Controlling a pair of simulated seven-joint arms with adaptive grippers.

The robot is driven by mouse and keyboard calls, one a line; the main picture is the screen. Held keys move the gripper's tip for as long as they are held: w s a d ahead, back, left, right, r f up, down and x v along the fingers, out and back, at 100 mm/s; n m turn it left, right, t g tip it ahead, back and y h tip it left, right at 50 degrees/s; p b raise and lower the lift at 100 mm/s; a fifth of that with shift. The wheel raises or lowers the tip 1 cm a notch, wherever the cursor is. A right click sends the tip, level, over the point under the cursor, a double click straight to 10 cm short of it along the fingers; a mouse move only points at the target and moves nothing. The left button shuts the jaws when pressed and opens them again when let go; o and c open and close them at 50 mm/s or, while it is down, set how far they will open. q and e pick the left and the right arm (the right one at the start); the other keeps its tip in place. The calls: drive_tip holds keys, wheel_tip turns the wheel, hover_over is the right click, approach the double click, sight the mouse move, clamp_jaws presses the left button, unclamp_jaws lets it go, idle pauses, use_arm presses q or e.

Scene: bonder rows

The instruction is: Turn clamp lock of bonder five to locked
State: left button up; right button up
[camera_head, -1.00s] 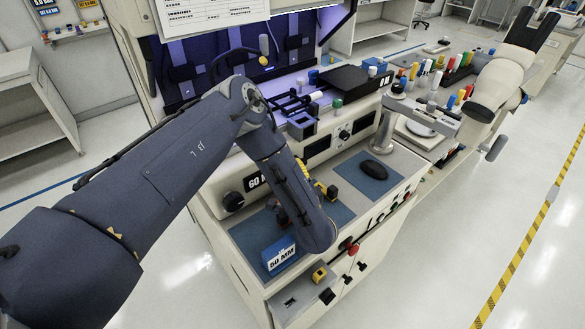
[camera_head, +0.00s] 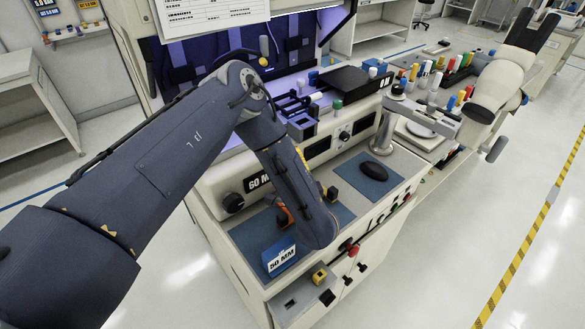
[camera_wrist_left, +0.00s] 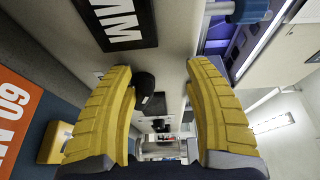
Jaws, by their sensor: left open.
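The bonder (camera_head: 240,275) stands in the middle of the head view, with a black knob (camera_head: 233,202) beside its 60 MM label (camera_head: 257,181). My left forearm reaches across its front and hides most of my left gripper. In the left wrist view my left gripper (camera_wrist_left: 165,100) is open, its two yellow fingers apart with nothing held. A dark knob (camera_wrist_left: 145,86) shows beyond the fingers, beside the left one, near a black label (camera_wrist_left: 118,20) ending in MM. I cannot tell which control is the clamp lock or read its state.
A blue 50 MM block (camera_head: 280,258), an orange block (camera_head: 285,216) and a yellow-black block (camera_head: 332,194) stand on the bonder's worktop. A black mouse (camera_head: 374,171) lies on a blue mat (camera_head: 358,185). Red and black knobs line the front edge. The floor right is clear.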

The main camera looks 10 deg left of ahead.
use_arm(q)
drive_tip(key=o, duration=0.3)
drive_tip(key=r, duration=0.6)
drive_tip(key=shift+w+d+r, duration=0.15)
drive_tip(key=shift+w+r, duration=0.1)
drive_tip(key=shift+r, duration=0.15)
drive_tip(key=o, duration=0.3)
drive_tip(key=shift+d+r, duration=0.1)
drive_tip(key=shift+r, duration=0.45)
drive_tip(key=shift+o, duration=0.2)
drive_tip(key=shift+c, duration=0.2)
drive_tip(key=shift+s+f, duration=0.1)
drive_tip(key=shift+f, duration=0.05)
drive_tip(key=shift+c, duration=1.2)
drive_tip(key=c, duration=0.4)
drive_tip(key=shift+o, duration=0.2)
drive_tip(key=shift+s+d, duration=0.2)
drive_tip(key=shift+s, duration=0.15)
drive_tip(key=s+d+r, duration=0.7)
drive_tip(key=s+d, duration=0.3)
drive_tip(key=d, duration=0.3)
drive_tip(key=shift+s+d, duration=0.25)
drive_tip(key=shift+s, duration=0.1)
